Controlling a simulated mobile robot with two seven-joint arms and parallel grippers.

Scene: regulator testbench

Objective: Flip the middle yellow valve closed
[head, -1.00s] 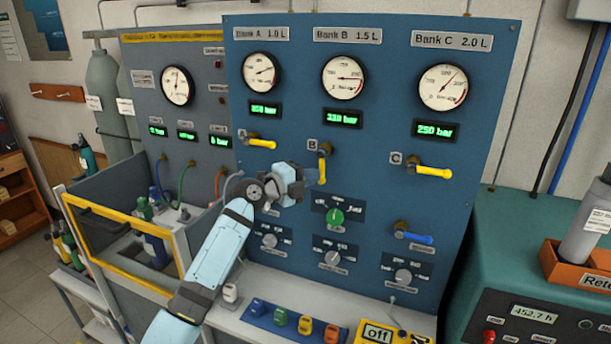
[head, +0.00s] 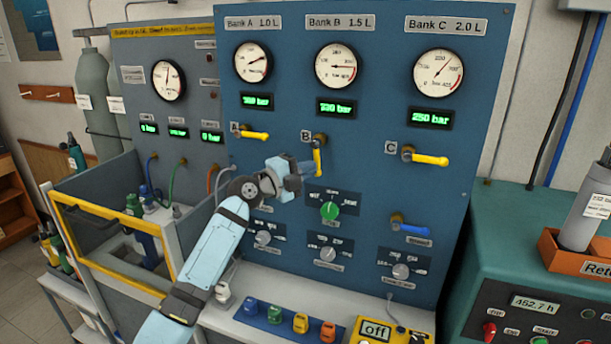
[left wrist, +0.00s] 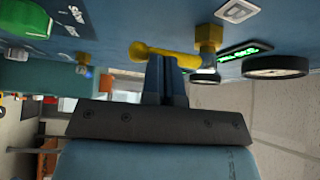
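The middle yellow valve (head: 317,157), marked B, is on the blue panel under the Bank B gauge. Its lever hangs almost straight down from the brass body. My left gripper (head: 300,172) is just left of the lever's lower part in the head view. In the left wrist view, my left gripper's fingers (left wrist: 167,66) are close together, with their tips at the yellow lever (left wrist: 150,53). The lever does not show between them, and I cannot tell whether they touch it. The brass valve body (left wrist: 208,38) is beside the tips. My right gripper is not in view.
Yellow levers A (head: 255,135) and C (head: 428,159) point right, to either side of B. A green knob (head: 329,210) is below the middle valve, and a blue lever (head: 412,229) is lower right. The white ledge (head: 236,316) below carries several coloured blocks.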

